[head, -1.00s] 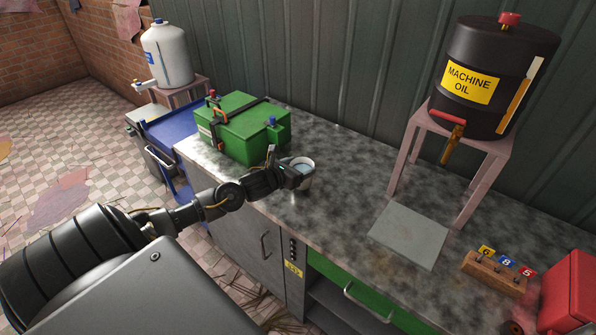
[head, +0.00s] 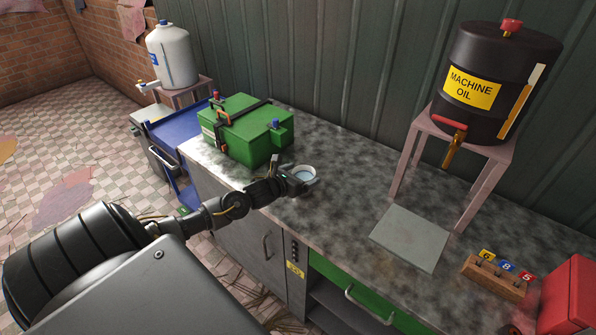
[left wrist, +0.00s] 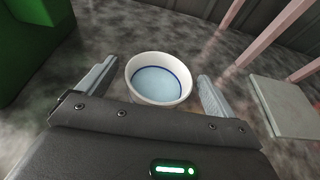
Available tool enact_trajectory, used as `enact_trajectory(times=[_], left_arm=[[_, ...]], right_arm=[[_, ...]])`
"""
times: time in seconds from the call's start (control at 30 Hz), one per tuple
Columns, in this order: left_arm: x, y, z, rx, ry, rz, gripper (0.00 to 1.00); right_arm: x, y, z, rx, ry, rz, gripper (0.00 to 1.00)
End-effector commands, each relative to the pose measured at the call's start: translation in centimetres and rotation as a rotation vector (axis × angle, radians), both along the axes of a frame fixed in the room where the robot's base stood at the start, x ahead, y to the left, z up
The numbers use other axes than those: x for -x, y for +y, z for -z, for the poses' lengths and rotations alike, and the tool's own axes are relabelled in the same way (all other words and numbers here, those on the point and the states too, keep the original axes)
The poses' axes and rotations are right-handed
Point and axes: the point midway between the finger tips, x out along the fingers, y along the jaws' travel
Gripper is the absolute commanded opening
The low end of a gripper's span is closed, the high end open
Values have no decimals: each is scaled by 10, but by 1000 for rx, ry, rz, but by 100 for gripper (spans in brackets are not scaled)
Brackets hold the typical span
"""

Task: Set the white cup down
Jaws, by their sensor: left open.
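The white cup (head: 304,173) stands upright on the grey mottled counter, near the green box. In the left wrist view the cup (left wrist: 158,80) has a blue ring inside and what looks like pale liquid. My left gripper (head: 297,180) is at the cup, low over the counter. Its two fingers (left wrist: 158,92) are spread on either side of the cup, with a gap on each side. The head view hides most of the cup's lower part behind the gripper. My right gripper is in neither view.
A green box (head: 245,130) stands just behind and left of the cup. A black machine oil drum (head: 490,115) sits on a pink stand, with a flat grey plate (head: 409,238) below. A numbered wooden block (head: 494,278) and a red box (head: 570,295) are at right. The counter between is clear.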

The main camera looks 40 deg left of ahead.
Motion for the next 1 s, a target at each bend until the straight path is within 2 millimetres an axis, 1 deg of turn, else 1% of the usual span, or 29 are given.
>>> enact_trajectory(times=[0.03, 0.07, 0.17, 0.4, 0.6, 0.8, 1.0], left_arm=[[1, 0, -2, 0, 0, 0, 92], [3, 0, -1, -1, 1, 0, 92], [15, 1, -3, -3, 1, 1, 92], [65, -1, -17, -3, 4, 4, 92], [96, -1, -28, -1, 3, 1, 92], [112, -1, -34, -1, 2, 0, 92], [115, -1, -37, 1, -1, 0, 92]], right_arm=[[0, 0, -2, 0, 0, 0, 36], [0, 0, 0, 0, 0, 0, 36], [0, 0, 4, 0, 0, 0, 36], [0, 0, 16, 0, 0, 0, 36], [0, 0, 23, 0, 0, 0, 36], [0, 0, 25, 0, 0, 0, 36], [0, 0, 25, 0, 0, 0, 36]])
